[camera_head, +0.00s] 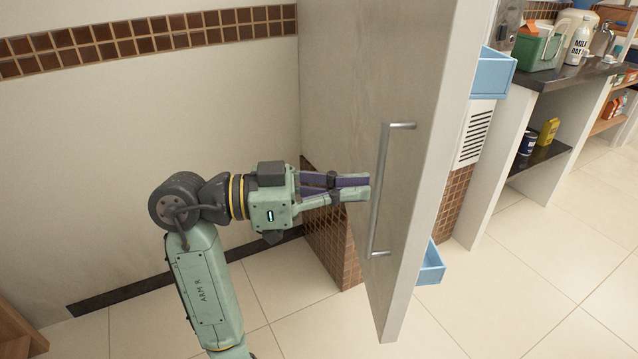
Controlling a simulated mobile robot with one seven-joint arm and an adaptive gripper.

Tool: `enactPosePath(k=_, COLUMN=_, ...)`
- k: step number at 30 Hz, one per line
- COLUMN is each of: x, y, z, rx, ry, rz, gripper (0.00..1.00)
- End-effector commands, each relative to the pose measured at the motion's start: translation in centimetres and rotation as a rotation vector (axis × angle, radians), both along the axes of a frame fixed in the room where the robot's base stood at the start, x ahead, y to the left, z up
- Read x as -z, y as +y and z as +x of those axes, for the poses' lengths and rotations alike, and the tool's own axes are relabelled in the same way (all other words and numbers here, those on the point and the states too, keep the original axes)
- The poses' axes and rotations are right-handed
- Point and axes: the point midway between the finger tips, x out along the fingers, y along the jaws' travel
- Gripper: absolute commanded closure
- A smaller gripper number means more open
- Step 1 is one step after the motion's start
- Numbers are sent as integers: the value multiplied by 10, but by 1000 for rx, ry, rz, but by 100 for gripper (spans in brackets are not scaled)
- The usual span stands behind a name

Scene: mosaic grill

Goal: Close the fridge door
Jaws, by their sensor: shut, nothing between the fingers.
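The fridge door (420,160) stands open in the middle of the view, its outer face towards the left. A long grey bar handle (378,205) runs upright on that face. Light blue bins (492,73) show on the door's inner side at the right, one high and one low. My gripper (368,188) is shut and empty. Its fingertips are at the left side of the handle, level with its middle; I cannot tell whether they touch it or the door. The fridge's inside is hidden behind the door.
A tiled wall (120,120) stands behind my arm at the left. At the right, a dark counter (575,73) holds a green container (540,47) and a milk bottle (578,45). Shelves below hold a can and a yellow box. The tiled floor (530,270) right of the door is clear.

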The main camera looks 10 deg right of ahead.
Motion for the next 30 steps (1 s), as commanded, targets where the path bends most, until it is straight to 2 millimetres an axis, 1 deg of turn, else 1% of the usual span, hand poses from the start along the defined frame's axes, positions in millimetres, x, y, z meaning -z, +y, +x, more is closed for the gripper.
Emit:
enactPosePath(k=1, x=-2, y=-11, z=-1, rx=2, ry=0, rz=2, gripper=100)
enactPosePath(k=3, x=-2, y=-25, z=-2, rx=3, ry=0, rz=0, gripper=100)
enactPosePath(k=6, x=-2, y=-41, z=-2, rx=1, ry=0, rz=0, gripper=100)
enactPosePath(k=10, x=-1, y=-55, z=-2, rx=-1, ry=1, rz=0, gripper=100)
enactPosePath(k=15, x=0, y=-62, z=-3, rx=-2, ry=-1, rz=0, gripper=100)
enactPosePath(k=26, x=0, y=-64, z=-2, rx=-4, ry=0, rz=0, gripper=100)
enactPosePath(k=30, x=0, y=-72, z=0, rx=-18, ry=-1, rz=1, gripper=100)
